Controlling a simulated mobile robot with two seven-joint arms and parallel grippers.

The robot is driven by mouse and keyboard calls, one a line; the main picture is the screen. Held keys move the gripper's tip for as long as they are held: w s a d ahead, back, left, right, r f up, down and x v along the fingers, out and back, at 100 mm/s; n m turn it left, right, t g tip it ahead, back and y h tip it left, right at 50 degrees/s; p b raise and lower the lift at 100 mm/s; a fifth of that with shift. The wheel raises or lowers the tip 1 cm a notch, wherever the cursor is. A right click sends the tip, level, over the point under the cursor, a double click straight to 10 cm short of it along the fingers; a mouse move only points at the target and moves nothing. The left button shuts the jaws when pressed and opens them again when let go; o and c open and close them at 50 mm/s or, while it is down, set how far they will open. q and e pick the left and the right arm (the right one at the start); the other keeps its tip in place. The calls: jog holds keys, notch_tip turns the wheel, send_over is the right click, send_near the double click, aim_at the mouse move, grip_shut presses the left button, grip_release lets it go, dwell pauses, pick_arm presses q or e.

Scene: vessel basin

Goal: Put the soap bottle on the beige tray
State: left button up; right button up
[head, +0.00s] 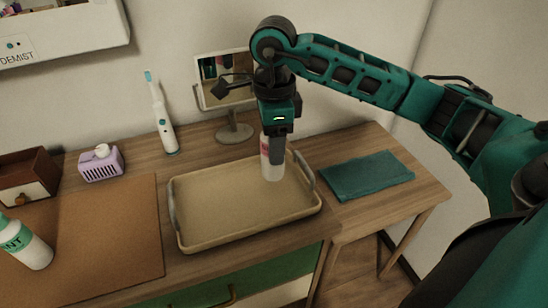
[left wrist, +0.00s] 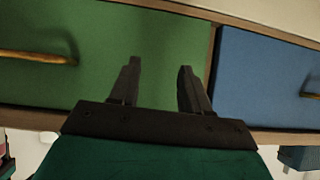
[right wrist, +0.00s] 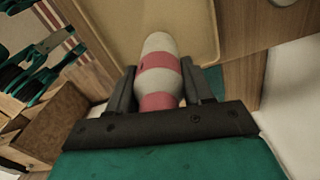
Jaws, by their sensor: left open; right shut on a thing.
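The soap bottle (head: 267,165), white with pink bands, stands upright over the back right part of the beige tray (head: 205,241). Whether its base touches the tray floor I cannot tell. My right gripper (head: 275,148) comes down from above and is shut on the bottle, hiding part of it. In the right wrist view the soap bottle (right wrist: 158,75) lies between the two fingers, with the tray (right wrist: 205,30) beyond. My left gripper (left wrist: 157,85) is open and empty in front of a green drawer; it is not in the head view.
A tilted mirror (head: 225,95) on a stand is behind the tray. A teal folded towel (head: 367,174) lies to the right. A toothbrush (head: 162,115), a purple container (head: 101,166), a wooden box (head: 28,178) and a green-labelled bottle (head: 27,245) are to the left. Most of the tray is bare.

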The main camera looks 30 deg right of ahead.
jog(key=shift+f, duration=2.1)
jog(key=shift+f, duration=0.15)
jog(key=o, duration=1.2)
jog(key=shift+r, duration=0.4)
notch_tip(320, 180, up, 12)
jog(key=shift+f, duration=0.2)
